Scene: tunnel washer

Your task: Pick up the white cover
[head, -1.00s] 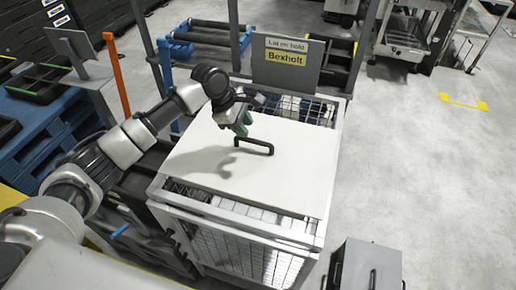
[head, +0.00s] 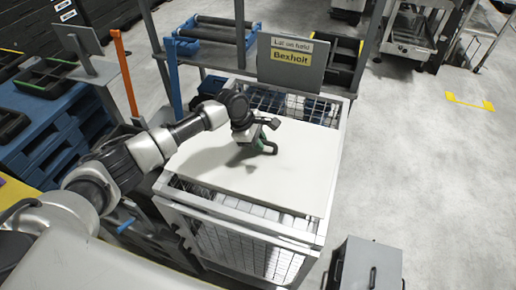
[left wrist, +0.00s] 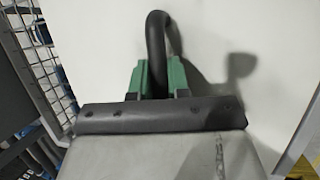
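The white cover (head: 235,178) is a flat pale panel lying over the top of a wire cage (head: 240,245). Its black loop handle (left wrist: 157,35) rises from the panel; in the head view it is mostly hidden by my gripper. My left gripper (head: 264,146) is down at the handle. In the left wrist view its green fingers (left wrist: 160,76) stand on both sides of one part of the handle, which fills the narrow gap, so they look shut on it. The cover lies on the cage. My right gripper is not in view.
A sign reading "Bexholt" (head: 290,57) stands at the cage's far edge. A grey box with handles (head: 368,265) is at the front right. An orange post (head: 126,72) and blue pallets (head: 45,130) are at the left.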

